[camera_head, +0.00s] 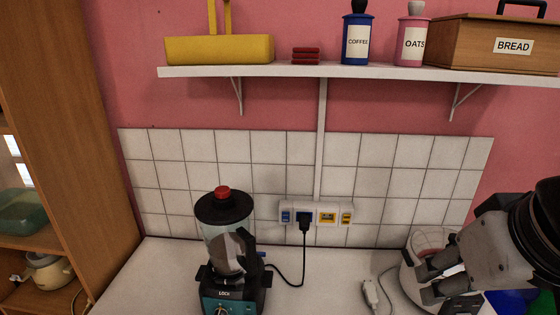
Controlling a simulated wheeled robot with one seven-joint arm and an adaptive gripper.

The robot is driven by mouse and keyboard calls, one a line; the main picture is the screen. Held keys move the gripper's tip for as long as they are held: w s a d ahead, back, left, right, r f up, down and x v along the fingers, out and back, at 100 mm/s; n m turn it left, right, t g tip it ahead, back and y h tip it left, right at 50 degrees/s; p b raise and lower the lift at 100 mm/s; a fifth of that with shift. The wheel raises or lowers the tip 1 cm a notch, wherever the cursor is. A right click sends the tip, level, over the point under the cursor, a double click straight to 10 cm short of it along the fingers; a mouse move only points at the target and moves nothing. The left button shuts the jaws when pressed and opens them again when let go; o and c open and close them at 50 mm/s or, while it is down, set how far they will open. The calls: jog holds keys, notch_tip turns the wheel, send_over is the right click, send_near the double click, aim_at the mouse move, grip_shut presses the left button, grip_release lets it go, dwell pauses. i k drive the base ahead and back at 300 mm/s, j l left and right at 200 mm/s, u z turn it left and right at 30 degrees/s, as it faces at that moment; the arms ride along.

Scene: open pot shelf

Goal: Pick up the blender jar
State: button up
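The blender jar (222,247) is clear, with a black lid and a red cap. It stands upright on its teal and black blender base (238,303) at the lower middle left of the head view. Something grey shows in or through the jar. My gripper (424,284) is at the lower right, pointing left, well apart from the jar. Its two fingers are spread with a gap between them, and nothing is held in it.
A white round appliance (410,285) stands behind my gripper, with a white plug (371,294) beside it. A black cord runs from the blender to the wall socket strip (316,213). A loaded shelf (290,71) hangs above. The white counter (325,275) between blender and gripper is mostly clear.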

aim_at(231, 250)
jog(key=k+j+u, duration=0.15)
jog(key=k, duration=0.2)
jog(key=k+j+u, duration=0.1)
jog(key=k, duration=0.3)
jog(key=u, duration=1.35)
